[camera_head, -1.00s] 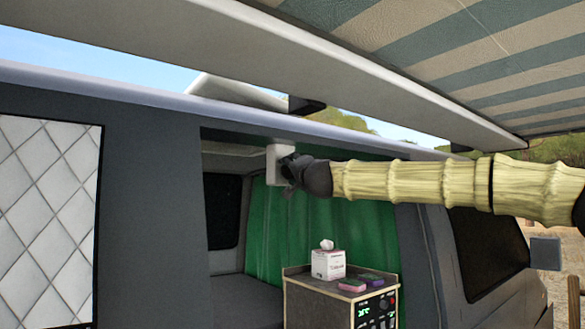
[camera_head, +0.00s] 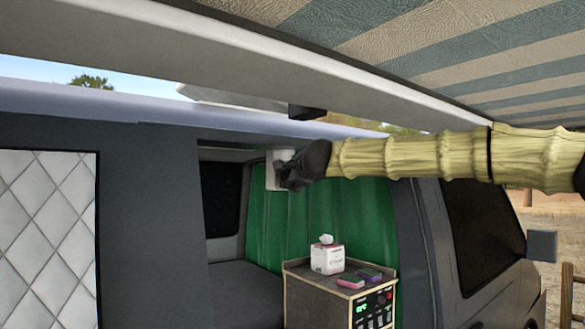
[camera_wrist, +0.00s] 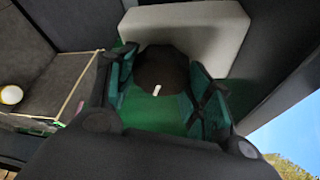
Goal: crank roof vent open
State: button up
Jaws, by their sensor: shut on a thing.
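My gripper (camera_head: 287,172) reaches in under the van's roof edge at the top of the side opening. In the wrist view its two green-padded fingers (camera_wrist: 160,68) are closed on either side of a dark faceted knob (camera_wrist: 158,82) with a short white mark. The knob sits in front of a pale grey housing (camera_wrist: 205,28), which also shows beside my gripper in the head view (camera_head: 271,168). My gripper hides the knob in the head view. A pale roof vent lid (camera_head: 225,97) shows above the roof, partly hidden by the awning case; its exact opening cannot be told.
The awning case (camera_head: 250,75) and striped awning (camera_head: 450,50) hang close above my arm. Below it stands a cabinet (camera_head: 310,298) with a tissue box (camera_head: 327,259) and small coloured items on top. A green curtain (camera_head: 340,215) hangs behind.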

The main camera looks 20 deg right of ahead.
jog(key=shift+f+m+g+y+b, duration=0.1)
jog(key=shift+m+g+y+b, duration=0.75)
jog(key=shift+m+y, duration=1.85)
jog(key=shift+f+m+g+y+b, duration=0.1)
jog(key=shift+m+g+y+b, duration=0.7)
jog(key=shift+m, duration=3.45)
jog(key=shift+m+g+y+b, duration=0.25)
jog(key=shift+m+y+b, duration=1.25)
jog(key=shift+m+y, duration=1.4)
jog(key=shift+m+h, duration=0.6)
jog(key=shift+m, duration=0.05)
jog(key=o, duration=1)
jog(key=shift+r, duration=0.1)
jog(key=shift+c, duration=0.2)
